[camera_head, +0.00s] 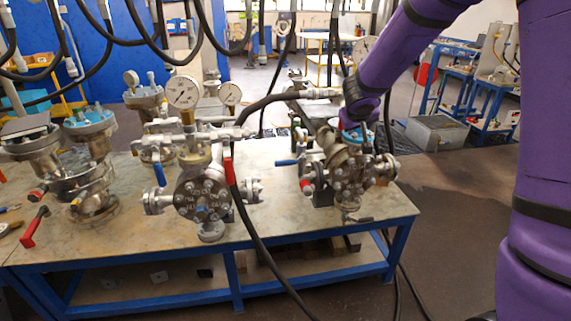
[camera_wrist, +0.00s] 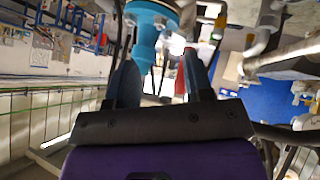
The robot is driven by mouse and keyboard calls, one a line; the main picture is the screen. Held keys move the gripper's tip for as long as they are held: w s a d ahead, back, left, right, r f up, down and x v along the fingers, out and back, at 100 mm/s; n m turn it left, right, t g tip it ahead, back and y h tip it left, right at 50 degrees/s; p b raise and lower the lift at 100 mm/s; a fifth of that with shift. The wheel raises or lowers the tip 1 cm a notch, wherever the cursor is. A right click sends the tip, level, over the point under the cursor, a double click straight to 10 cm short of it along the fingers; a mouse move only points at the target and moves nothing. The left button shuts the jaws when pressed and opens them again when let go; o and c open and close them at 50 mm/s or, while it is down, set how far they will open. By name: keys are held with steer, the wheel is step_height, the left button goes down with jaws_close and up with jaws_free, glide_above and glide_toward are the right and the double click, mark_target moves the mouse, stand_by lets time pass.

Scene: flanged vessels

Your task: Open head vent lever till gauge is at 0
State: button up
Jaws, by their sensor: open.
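Which lever is the head vent lever I cannot tell. My gripper (camera_wrist: 160,62) is open, above the right vessel in the head view. A light blue part (camera_wrist: 148,28) and something red (camera_wrist: 180,80) show near its fingers.
More flanged fittings (camera_head: 88,120) and a red-handled lever (camera_head: 35,228) are at the table's left. A black hose (camera_head: 243,200) hangs down in front of the table (camera_head: 300,228). Another gauge (camera_head: 365,50) shows behind my arm.

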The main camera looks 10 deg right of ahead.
step_height(320, 180, down, 4)
steer(key=d+n+t+h, duration=0.1)
steer(key=d+n+h, duration=0.1)
steer(key=n, duration=0.2)
steer(key=n+t+y, duration=0.6)
steer(key=n+y, duration=0.7)
steer(key=n, duration=0.5)
glide_toward(285, 164)
steer(key=shift+m, duration=0.3)
steer(key=x, duration=1.1)
steer(key=shift+w, duration=0.1)
jaws_close()
